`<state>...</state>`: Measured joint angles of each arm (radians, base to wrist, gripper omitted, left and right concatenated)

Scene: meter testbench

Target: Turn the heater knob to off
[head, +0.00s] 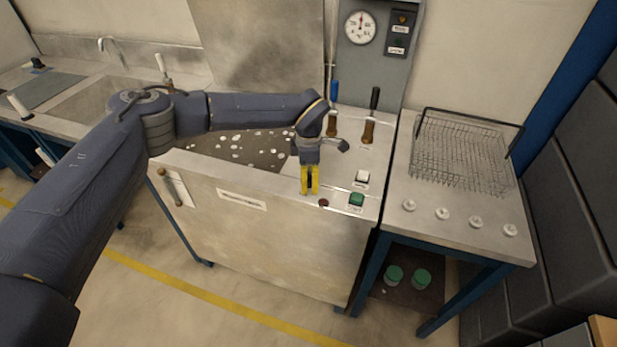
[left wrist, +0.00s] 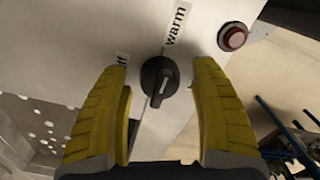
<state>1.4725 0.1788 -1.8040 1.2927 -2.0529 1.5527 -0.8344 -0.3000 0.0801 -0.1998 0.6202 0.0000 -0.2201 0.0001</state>
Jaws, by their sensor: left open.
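The heater knob (left wrist: 159,80) is a round black dial with a pale pointer line, seen between my fingers in the left wrist view. A label reading "warm" sits beside it, and the pointer lies roughly in line with that label. Another label at the left is mostly hidden by a finger. My left gripper (left wrist: 160,112) is open, its two yellow fingers apart on either side of the knob. I cannot tell if they touch it. In the head view the left gripper (head: 309,180) is over the bench's front right panel and hides the knob. My right gripper is not in view.
A red button (left wrist: 233,37) is close to the right finger; a green switch (head: 357,200) and white switch (head: 362,177) lie right of the gripper. A wire basket (head: 460,155) is on the right table.

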